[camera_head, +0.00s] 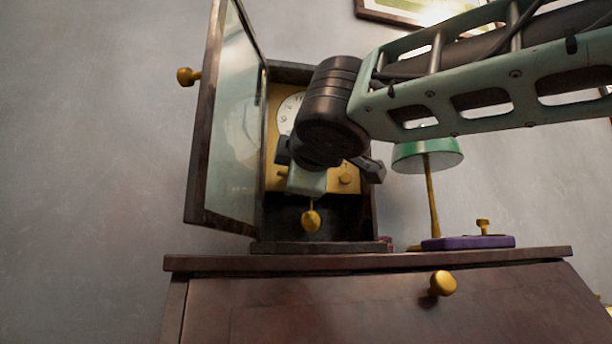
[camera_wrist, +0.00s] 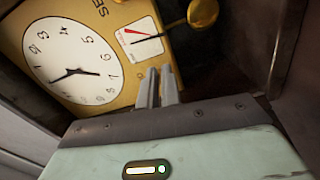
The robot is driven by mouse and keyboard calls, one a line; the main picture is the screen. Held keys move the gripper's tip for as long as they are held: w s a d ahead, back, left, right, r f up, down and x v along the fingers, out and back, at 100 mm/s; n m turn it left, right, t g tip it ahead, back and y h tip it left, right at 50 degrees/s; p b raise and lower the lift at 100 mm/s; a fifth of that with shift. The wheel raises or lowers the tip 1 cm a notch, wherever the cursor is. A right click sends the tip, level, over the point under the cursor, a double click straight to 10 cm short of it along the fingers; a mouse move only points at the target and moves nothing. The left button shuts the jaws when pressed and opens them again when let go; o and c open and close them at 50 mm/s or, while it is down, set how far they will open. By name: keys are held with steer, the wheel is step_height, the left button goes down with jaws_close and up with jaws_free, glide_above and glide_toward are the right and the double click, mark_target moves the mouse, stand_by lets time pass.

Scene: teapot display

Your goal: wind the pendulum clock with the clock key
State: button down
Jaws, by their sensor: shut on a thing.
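The pendulum clock (camera_head: 290,247) stands on the cabinet with its glass door (camera_head: 232,125) swung open to the left. Its white dial (camera_head: 289,108) is partly hidden by my arm; the dial (camera_wrist: 75,63) shows more fully in the wrist view. The brass pendulum bob (camera_head: 311,221) hangs below my gripper. My gripper (camera_wrist: 158,75) is at the clock's open front, its fingers close together by the brass face plate (camera_wrist: 122,14), beside the dial and gauge. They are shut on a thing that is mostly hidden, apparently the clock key. Whether it touches the plate cannot be told.
A purple box-like piece (camera_head: 455,243) with an upright brass knob stands right of the clock on the cabinet (camera_head: 310,262). A green-shaded lamp (camera_head: 430,155) stands behind it. The open door borders the left side. A framed picture (camera_head: 385,12) hangs above.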

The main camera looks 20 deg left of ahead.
steer(key=shift+d+r, duration=0.1)
steer(key=shift+r, duration=0.1)
stand_by(0.3)
steer(key=c, duration=1.6)
jaws_free()
steer(key=shift+f, duration=0.1)
steer(key=v, duration=1.7)
steer(key=shift+s, duration=0.2)
